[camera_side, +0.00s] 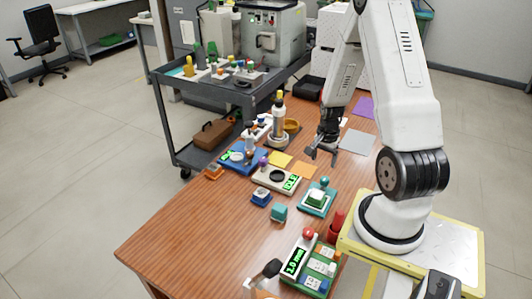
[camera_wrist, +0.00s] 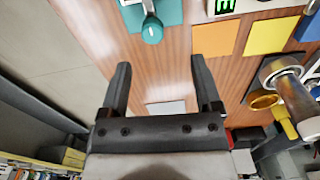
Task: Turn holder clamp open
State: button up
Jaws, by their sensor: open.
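A teal holder (camera_side: 316,205) with a white-and-green block on top and a teal ball knob (camera_side: 325,181) sits on the wooden table, in front of my gripper in the side view. In the wrist view the teal holder (camera_wrist: 172,10) is cut off at the top edge, with its knob (camera_wrist: 152,30) on a pale lever. I cannot tell from these frames how far the clamp is turned. My gripper (camera_side: 322,156) is open and empty above the table, apart from the holder. In the wrist view its two fingers (camera_wrist: 160,62) have bare table between them.
Orange (camera_side: 303,170) and yellow (camera_side: 280,159) squares lie flat nearby.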

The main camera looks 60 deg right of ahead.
aim_at(325, 178)
jog(key=shift+s+d+f+m, duration=0.5)
jog(key=shift+s+d, duration=0.15)
jog(key=shift+f, duration=0.15)
jog(key=shift+f, duration=3.75)
grip_shut()
